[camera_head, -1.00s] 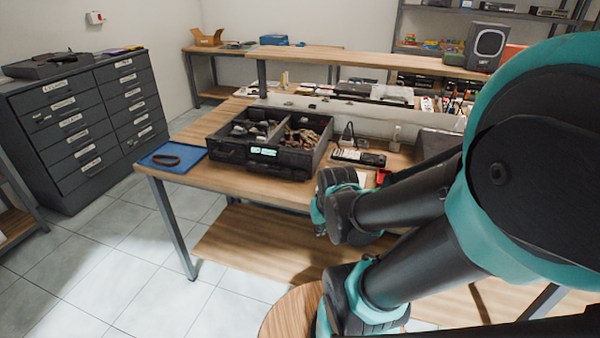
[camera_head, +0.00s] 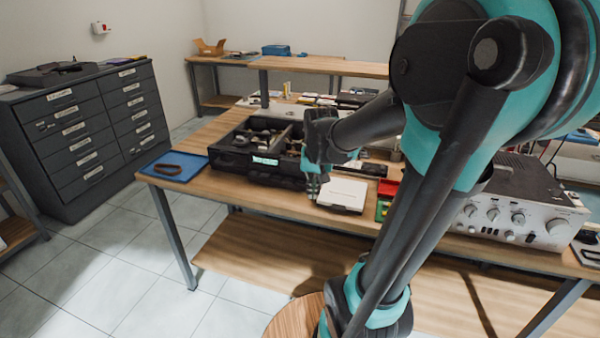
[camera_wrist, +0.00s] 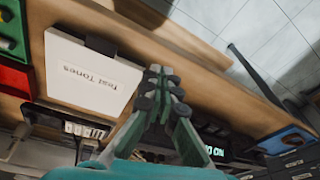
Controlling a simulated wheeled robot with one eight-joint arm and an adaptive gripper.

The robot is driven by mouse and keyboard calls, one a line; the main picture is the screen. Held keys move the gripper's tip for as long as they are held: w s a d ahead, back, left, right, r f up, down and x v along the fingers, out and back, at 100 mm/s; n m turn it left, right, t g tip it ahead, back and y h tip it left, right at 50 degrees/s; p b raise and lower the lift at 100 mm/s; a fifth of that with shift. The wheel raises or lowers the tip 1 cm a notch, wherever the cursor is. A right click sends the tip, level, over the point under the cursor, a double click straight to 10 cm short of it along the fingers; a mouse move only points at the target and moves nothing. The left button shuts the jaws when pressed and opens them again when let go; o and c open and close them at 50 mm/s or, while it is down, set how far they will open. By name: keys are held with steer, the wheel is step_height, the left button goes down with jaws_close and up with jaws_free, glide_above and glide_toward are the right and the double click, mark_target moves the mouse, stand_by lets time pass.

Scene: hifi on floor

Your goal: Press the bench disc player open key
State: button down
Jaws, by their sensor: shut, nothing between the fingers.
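A flat white square case (camera_head: 343,194) lies near the front edge of the wooden bench. In the wrist view the white case (camera_wrist: 85,72) reads "Test Tones", with a dark tab at its edge. My gripper (camera_head: 313,187) is just left of it; its fingers (camera_wrist: 161,78) are together and empty. I see no clear gap or contact between fingertips and bench. Green lit lettering (camera_head: 264,160) shows on the dark front by the black bin, and again in the wrist view (camera_wrist: 214,151). I cannot tell for sure which item is the disc player, nor make out its open key.
A black divided bin (camera_head: 232,143) holds loose parts. A blue mat (camera_head: 165,170) lies at the bench's left end. Red and green trays (camera_head: 386,190) sit right of the white case. A silver amplifier (camera_head: 520,215) stands at right. My arm hides the middle of the bench.

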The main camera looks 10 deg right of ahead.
mark_target(302, 181)
steer(key=w+r+m+g, duration=0.2)
steer(key=w+r+m, duration=0.1)
steer(key=w+r, duration=0.8)
steer(key=shift+w+a+r, duration=0.2)
steer(key=shift+w+r, duration=0.05)
steer(key=shift+w, duration=0.9)
step_height(302, 181, down, 14)
steer(key=shift+r, duration=0.1)
